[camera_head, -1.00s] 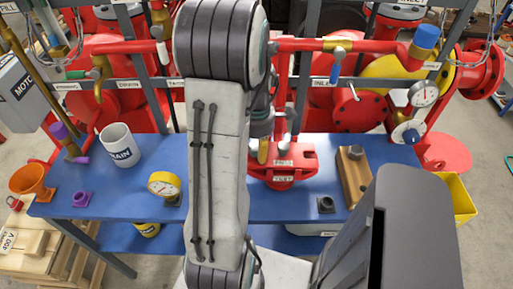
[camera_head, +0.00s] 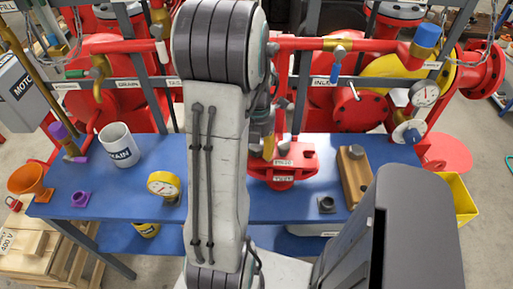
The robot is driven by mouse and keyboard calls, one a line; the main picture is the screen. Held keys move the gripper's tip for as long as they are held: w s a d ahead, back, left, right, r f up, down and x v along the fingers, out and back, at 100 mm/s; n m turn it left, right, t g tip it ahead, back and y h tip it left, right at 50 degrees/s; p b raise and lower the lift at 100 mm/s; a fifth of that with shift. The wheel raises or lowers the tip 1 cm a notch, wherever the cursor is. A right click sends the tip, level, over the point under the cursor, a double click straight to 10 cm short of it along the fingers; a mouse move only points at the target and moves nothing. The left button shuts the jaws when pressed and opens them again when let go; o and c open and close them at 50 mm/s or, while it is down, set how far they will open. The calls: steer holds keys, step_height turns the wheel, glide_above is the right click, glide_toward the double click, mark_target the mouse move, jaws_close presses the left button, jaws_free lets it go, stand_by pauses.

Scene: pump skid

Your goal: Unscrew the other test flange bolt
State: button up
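The red test flange (camera_head: 297,164) stands at the back edge of the blue bench, right of my arm, with a "TEST" label on its front. A small dark bolt head (camera_head: 309,149) seems to show on its right side. Its left side is partly hidden by my arm. My gripper (camera_head: 265,147) is down by the flange's left side, mostly behind my forearm. Its fingertips are not clear, so I cannot tell whether it is open or holds a bolt. A bolt with a grey hex head (camera_head: 356,152) stands in a wooden block (camera_head: 352,180) on the right.
The blue bench (camera_head: 225,205) also carries a white drain mug (camera_head: 119,147), a yellow gauge (camera_head: 163,186), a purple fitting (camera_head: 80,199), an orange funnel (camera_head: 28,181) and a dark nut-like piece (camera_head: 326,204). Red pipes and valves crowd behind it. A yellow bin (camera_head: 459,195) stands at right.

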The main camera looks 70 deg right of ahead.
steer(key=o, duration=0.4)
